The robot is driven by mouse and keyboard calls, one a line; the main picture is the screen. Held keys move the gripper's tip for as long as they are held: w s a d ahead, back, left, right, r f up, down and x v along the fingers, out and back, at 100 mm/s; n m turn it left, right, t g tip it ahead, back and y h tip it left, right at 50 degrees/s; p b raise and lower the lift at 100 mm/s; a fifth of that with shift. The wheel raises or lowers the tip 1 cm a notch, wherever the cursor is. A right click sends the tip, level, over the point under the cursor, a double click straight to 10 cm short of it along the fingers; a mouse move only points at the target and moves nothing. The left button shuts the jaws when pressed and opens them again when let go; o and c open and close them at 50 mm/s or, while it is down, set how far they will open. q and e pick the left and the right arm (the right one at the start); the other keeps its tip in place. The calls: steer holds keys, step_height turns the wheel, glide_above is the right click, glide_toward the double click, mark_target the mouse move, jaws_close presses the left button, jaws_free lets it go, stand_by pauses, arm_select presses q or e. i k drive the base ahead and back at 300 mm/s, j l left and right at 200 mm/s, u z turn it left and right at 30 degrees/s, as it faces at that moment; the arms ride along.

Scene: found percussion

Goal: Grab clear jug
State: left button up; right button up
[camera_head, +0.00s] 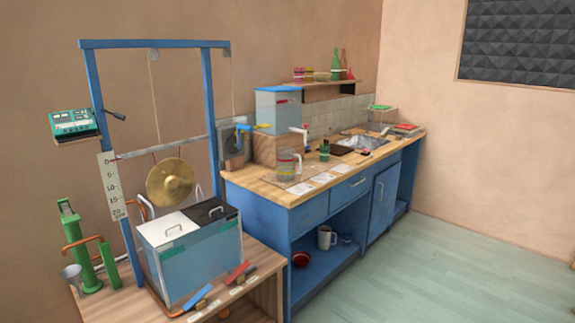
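A clear jug (286,166) stands upright on the wooden counter (262,184), near its left front part. It is see-through, with a reddish band near its rim. It stands in front of a wooden block (277,149) that carries a clear tank (278,110). Neither of my grippers is in view.
White cards (312,184) lie right of the jug, and a green bottle (324,150) stands behind them. A blue frame with a gong (170,182) and a lidded box (195,255) stand at left on a lower table. The floor (430,255) at right is clear.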

mark_target(285, 156)
steer(key=z, duration=0.35)
steer(key=i+l+z, duration=0.1)
steer(key=i+z, duration=0.4)
steer(key=i, duration=3.05)
steer(key=i+u, duration=0.25)
steer(key=i, duration=0.3)
steer(key=i+l+u, duration=0.25)
steer(key=i, duration=0.25)
steer(key=u, duration=1.55)
